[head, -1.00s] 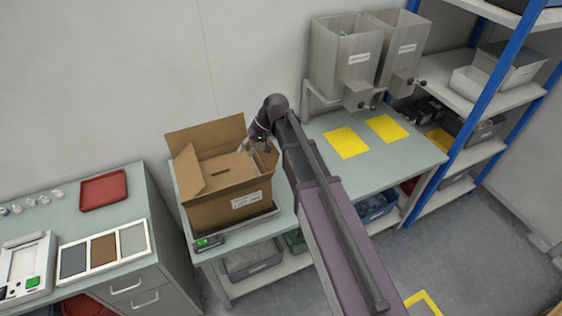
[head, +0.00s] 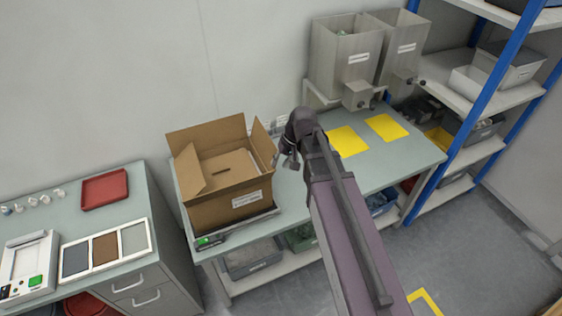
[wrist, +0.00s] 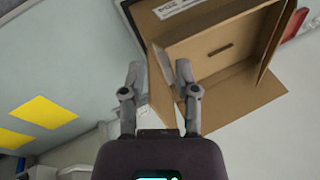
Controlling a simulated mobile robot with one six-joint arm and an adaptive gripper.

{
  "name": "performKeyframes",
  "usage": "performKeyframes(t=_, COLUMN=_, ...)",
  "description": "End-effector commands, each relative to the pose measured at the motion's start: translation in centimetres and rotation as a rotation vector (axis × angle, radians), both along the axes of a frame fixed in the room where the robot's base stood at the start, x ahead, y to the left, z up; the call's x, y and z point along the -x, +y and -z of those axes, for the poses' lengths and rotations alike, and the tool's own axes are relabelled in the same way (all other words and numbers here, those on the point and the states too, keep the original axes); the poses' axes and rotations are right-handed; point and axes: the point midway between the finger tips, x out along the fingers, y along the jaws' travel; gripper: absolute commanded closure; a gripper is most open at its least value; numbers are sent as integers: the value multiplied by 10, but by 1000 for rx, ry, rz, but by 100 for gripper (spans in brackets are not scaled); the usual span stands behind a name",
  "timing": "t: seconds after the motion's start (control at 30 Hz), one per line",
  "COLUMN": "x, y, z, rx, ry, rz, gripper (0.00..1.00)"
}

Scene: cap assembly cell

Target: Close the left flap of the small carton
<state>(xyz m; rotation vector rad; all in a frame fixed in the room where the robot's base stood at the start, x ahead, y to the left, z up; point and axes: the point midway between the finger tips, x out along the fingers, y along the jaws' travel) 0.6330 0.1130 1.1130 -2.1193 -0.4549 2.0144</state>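The back flap (head: 207,136) and right flap (head: 263,146) also stand up. A brown panel with a dark slot (head: 222,171) shows inside. In the wrist view, the left flap (wrist: 284,45) is at the far right. My gripper (head: 288,163) is just outside the right flap. In the wrist view its fingers (wrist: 158,78) are apart, with one overlapping the right flap's edge; I cannot tell if they touch.
A display (head: 207,240) sits at the carton's front left. A red tray (head: 104,190) and a three-colour panel (head: 104,250) lie on the desk at left. Yellow mats (head: 348,141) and grey hoppers (head: 345,58) are to the right. A wall stands close behind.

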Motion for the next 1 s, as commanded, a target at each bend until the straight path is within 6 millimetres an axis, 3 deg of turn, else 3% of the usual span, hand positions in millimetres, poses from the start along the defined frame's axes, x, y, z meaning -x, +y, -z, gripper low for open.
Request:
performKeyframes(t=0.33, x=1, y=-2, z=0, rx=5, ry=-1, rz=4, gripper=60)
performKeyframes(t=0.37, x=1, y=-2, z=0, rx=5, ry=-1, rz=4, gripper=63)
performKeyframes(t=0.5, x=1, y=-2, z=0, rx=5, ry=-1, rz=4, gripper=100)
performKeyframes(t=0.77, x=-3, y=4, z=-3, rx=9, ry=-10, rz=-33, gripper=100)
performKeyframes(t=1.0, x=-20, y=35, z=-16, rx=39, ry=-58, rz=-234, gripper=100)
